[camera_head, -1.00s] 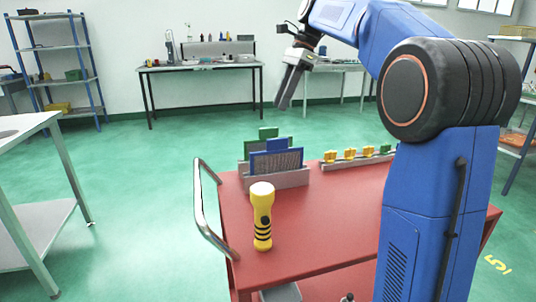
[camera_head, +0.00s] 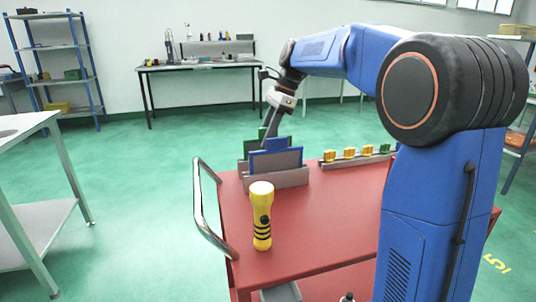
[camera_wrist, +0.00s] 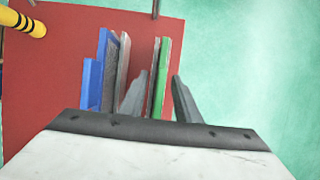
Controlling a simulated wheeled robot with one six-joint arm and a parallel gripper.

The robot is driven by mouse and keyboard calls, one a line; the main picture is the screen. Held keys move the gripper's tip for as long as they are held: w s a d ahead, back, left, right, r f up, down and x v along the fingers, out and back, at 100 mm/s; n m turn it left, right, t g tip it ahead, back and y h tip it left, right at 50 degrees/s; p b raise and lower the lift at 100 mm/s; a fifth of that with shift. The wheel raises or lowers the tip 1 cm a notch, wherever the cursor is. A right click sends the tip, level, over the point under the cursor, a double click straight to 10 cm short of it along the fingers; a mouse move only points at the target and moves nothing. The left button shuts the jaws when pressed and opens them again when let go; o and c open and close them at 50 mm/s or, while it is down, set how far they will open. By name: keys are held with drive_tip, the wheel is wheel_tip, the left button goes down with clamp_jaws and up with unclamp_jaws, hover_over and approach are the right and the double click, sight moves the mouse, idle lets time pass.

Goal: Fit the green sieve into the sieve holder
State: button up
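The green sieve (camera_head: 251,148) stands upright behind a blue sieve (camera_head: 276,160) at the back left of a red cart. Both stand at a grey rack (camera_head: 292,179); I cannot tell if this rack is the sieve holder. My gripper (camera_head: 269,138) reaches down over the green sieve's top. In the wrist view my gripper (camera_wrist: 160,76) is open, with one finger on each side of the green sieve (camera_wrist: 164,72). A gap shows on the right side; contact on the left side is unclear. The blue sieve (camera_wrist: 104,72) is outside the left finger.
A yellow torch (camera_head: 262,215) stands upright on the red cart (camera_head: 325,215), in front of the sieves. A grey rail with yellow and green pieces (camera_head: 350,153) lies at the cart's back right. The cart's middle is clear. A metal handle (camera_head: 203,212) borders its left side.

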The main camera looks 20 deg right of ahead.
drive_tip(key=shift+x, duration=0.95)
drive_tip(key=shift+r, duration=0.1)
clamp_jaws()
wheel_tip(320, 180, up, 10)
